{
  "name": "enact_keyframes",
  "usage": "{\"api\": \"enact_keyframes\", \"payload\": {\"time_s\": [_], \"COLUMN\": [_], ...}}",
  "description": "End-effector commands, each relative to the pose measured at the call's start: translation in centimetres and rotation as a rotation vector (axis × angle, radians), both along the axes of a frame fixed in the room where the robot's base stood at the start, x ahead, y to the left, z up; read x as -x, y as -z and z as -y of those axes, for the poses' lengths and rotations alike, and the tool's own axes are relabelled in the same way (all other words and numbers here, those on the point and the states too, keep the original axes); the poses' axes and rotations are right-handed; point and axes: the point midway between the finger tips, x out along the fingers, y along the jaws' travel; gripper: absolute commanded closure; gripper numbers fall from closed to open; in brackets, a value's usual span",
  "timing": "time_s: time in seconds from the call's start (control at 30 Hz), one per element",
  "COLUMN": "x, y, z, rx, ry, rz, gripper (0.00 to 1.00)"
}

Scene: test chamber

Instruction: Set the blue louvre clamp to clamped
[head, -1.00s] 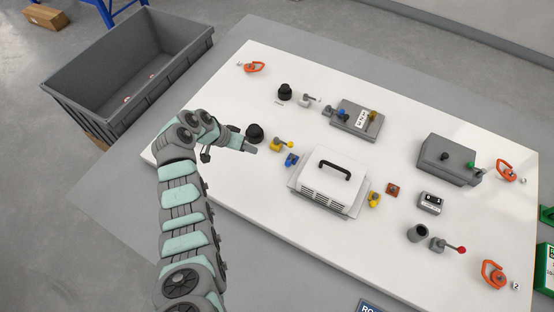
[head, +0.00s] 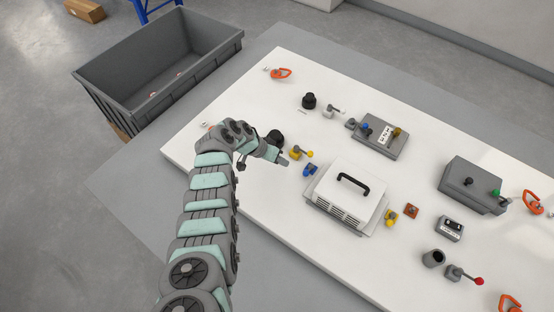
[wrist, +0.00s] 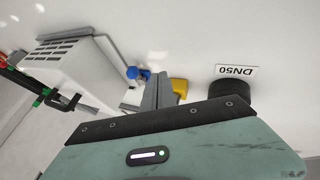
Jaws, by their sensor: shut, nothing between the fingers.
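The blue louvre clamp (head: 310,170) sits at the left edge of the white louvred box (head: 348,197), which has a black handle on top. In the wrist view the blue clamp (wrist: 140,73) shows just beyond the fingers, partly hidden by them. I cannot tell its lever position. My gripper (head: 284,162) is shut and empty, a little left of the blue clamp and apart from it in the head view. Its fingers (wrist: 158,93) point toward the panel in the wrist view. A yellow clamp (head: 391,217) sits on the box's opposite side.
A yellow-handled valve (head: 298,154) stands close beside my fingers, with a black knob (head: 275,138) behind. A grey box (head: 378,138) lies beyond. A grey bin (head: 160,65) is at the far left. The white panel front left of the louvred box is clear.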

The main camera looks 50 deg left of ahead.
Motion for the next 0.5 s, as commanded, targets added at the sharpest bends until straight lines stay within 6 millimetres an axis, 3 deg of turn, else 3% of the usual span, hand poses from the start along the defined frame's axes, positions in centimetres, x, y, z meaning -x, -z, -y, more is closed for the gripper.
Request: {"api": "enact_keyframes", "payload": {"time_s": [0.27, 0.5], "x": [-1.3, -2.4], "y": [2.3, 1.9], "z": [0.8, 3.2], "rx": [0.004, 0.001], "ry": [0.002, 0.002], "rz": [-0.002, 0.001], "gripper": [1.00, 1.00]}}
